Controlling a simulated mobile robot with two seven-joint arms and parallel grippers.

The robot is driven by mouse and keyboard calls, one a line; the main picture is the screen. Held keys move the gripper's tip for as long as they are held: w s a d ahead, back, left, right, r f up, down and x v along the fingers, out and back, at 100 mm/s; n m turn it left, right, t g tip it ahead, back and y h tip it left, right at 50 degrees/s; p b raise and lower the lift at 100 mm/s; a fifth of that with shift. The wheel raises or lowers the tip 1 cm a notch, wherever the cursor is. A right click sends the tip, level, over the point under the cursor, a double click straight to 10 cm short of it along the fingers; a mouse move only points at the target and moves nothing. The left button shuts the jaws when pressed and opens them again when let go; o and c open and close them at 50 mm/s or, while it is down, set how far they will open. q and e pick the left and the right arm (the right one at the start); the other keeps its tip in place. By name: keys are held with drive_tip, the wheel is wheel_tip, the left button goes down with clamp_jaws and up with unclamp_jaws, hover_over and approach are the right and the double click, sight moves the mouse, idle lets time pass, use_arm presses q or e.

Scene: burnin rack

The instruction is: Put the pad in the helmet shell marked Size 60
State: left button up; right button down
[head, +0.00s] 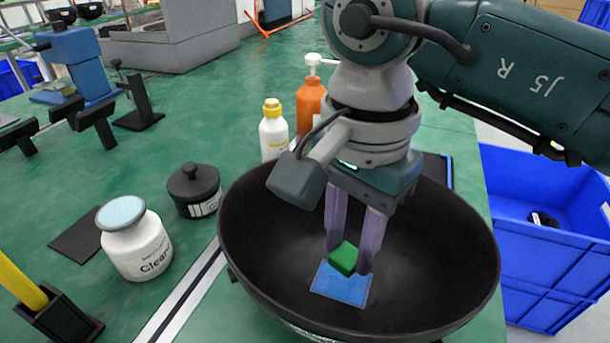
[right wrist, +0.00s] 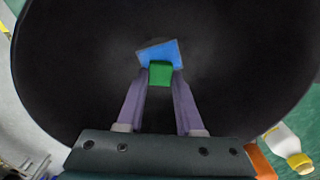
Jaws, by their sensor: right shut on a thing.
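The helmet shell (head: 450,250) is a wide black bowl, open side up, at the front of the green bench. It fills most of the right wrist view (right wrist: 70,70). A label on its outer front is mostly cut off, so I cannot read its size. The pad (head: 342,285) is a flat blue square with a green block on top. It also shows in the right wrist view (right wrist: 158,52). My right gripper (head: 352,252) points down into the shell, its purple fingers shut on the green block. The pad is inside the shell's outline; I cannot tell whether it touches the bottom. My left gripper is out of view.
A white cleaner jar (head: 136,245) and a black lidded pot (head: 194,190) stand left of the shell. A white bottle (head: 273,135) and an orange pump bottle (head: 310,103) stand behind it. A blue crate (head: 545,260) is at the right, beyond the bench edge.

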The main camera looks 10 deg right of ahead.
sight(349, 253)
drive_tip(key=shift+f, duration=1.7)
drive_tip(key=shift+f+b, duration=0.2)
drive_tip(key=shift+b, duration=0.25)
drive_tip(key=c, duration=0.6)
unclamp_jaws()
drive_tip(key=shift+r, duration=0.1)
drive_tip(key=shift+o, duration=0.2)
wheel_tip(349, 253, up, 12)
drive_tip(key=p, duration=0.1)
drive_tip(key=shift+r, duration=0.15)
